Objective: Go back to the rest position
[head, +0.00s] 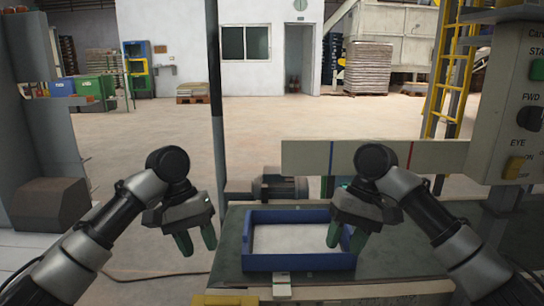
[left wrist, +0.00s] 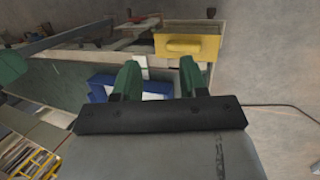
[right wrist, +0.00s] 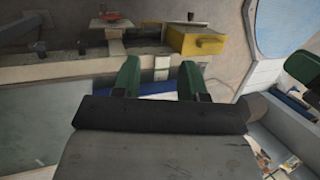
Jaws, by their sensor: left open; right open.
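My left gripper (head: 197,239) is open and empty, in the air to the left of the blue tray. Its green fingers (left wrist: 158,78) stand apart in the left wrist view. My right gripper (head: 346,236) is open and empty, above the right part of the tray. Its green fingers (right wrist: 160,78) stand apart in the right wrist view. Both arms are bent and held up in front of me.
A blue-rimmed tray (head: 300,262) with a pale inside rests on the dark table (head: 380,272). A control panel (head: 520,110) stands at the right. A grey motor (head: 278,188) lies behind the tray. A thin dark post (head: 217,120) rises behind my left gripper. Open floor (head: 160,130) lies beyond.

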